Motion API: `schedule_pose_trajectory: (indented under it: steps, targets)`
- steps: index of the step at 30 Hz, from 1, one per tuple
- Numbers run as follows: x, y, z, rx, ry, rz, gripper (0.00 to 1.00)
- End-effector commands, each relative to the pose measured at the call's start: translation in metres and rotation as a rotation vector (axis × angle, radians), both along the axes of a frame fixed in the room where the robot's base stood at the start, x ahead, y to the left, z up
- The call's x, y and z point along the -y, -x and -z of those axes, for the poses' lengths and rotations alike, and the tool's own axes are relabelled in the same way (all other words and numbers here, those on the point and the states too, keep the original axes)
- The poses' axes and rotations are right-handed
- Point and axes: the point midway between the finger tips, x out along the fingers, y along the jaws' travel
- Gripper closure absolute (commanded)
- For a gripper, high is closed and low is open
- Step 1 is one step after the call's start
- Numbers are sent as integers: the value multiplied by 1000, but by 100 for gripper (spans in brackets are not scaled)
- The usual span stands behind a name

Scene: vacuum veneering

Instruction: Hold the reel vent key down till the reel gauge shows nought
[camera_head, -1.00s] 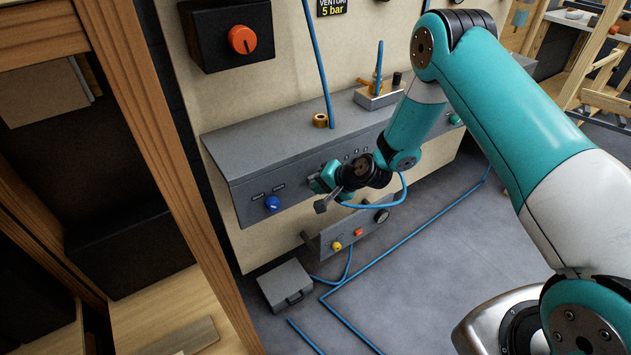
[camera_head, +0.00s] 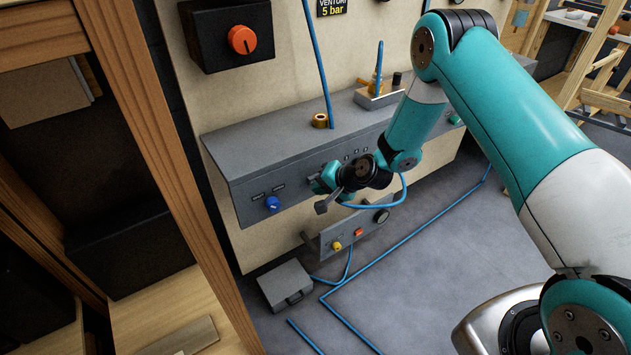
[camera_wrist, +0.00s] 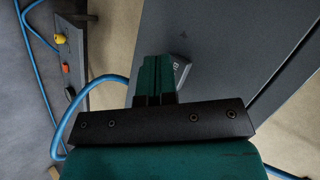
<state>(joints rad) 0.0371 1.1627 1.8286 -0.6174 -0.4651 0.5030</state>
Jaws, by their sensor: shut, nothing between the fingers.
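My gripper (camera_head: 322,180) is at the front face of the grey console (camera_head: 270,160), to the right of a blue knob (camera_head: 272,203). In the wrist view its teal fingers (camera_wrist: 157,65) are together and empty. A small grey lettered piece (camera_wrist: 182,66) shows just beside the fingertips; I cannot tell whether it is the reel vent key or a label, nor whether the fingers touch it. A dark round dial (camera_head: 382,215), perhaps a gauge, sits on the low panel (camera_head: 318,247); no reading can be made out. The reel gauge cannot be identified for sure.
The low panel carries a yellow button (camera_head: 337,246) and a red button (camera_head: 358,232). A grey case (camera_head: 284,285) and blue hoses lie on the floor below. A wooden frame (camera_head: 165,130) stands at the left. An orange knob (camera_head: 242,40) is on the wall board above.

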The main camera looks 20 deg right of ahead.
Motion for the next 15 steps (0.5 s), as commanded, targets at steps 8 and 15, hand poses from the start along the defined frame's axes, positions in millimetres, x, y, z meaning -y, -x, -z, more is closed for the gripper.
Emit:
schedule_pose_trajectory:
  steps: [8, 15]
  targets:
    - [4, 13, 0, -2, 0, 0, 100]
    - [5, 14, 0, 0, 0, 0, 100]
